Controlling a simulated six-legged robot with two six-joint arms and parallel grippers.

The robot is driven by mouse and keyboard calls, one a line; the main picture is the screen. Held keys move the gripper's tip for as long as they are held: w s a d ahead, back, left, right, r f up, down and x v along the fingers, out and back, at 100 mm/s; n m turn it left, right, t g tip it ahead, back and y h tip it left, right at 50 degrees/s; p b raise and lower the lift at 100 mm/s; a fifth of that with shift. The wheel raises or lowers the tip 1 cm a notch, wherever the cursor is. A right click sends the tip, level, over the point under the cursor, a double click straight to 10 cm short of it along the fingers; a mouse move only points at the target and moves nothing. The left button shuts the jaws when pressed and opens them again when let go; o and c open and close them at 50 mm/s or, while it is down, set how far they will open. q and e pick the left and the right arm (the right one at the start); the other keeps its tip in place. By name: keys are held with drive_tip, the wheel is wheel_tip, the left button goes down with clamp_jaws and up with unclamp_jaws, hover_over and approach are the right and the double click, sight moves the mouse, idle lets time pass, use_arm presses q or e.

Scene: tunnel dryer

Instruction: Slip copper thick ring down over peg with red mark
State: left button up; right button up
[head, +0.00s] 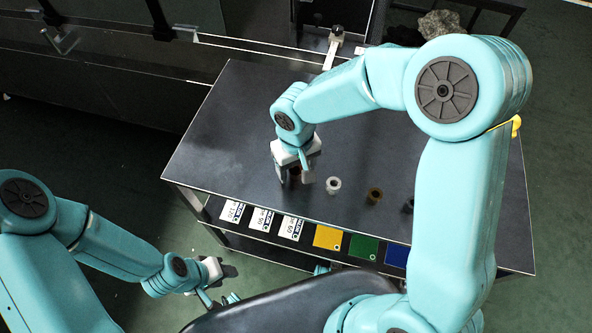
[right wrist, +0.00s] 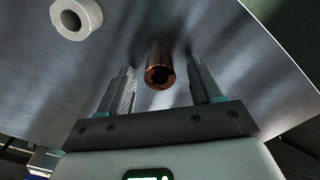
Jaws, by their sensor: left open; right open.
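The copper ring (right wrist: 160,77) stands on the dark table between the two fingers of my right gripper (right wrist: 161,82) in the right wrist view. Gaps show on both sides of it, so the fingers do not touch it. In the head view my right gripper (head: 295,178) points down over the table and mostly hides the ring. My left gripper (head: 229,269) is open and empty, low in front of the table's left part. I see no peg with a red mark in either view.
A pale ring (head: 333,185), a brown ring (head: 374,195) and a dark ring (head: 408,205) stand in a row to the right. White labels (head: 262,219) and yellow (head: 327,238), green (head: 364,248) and blue (head: 396,255) plates line the table's front. The table's left part (head: 230,140) is clear.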

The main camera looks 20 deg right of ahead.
clamp_jaws()
drive_tip(key=shift+r, duration=0.1)
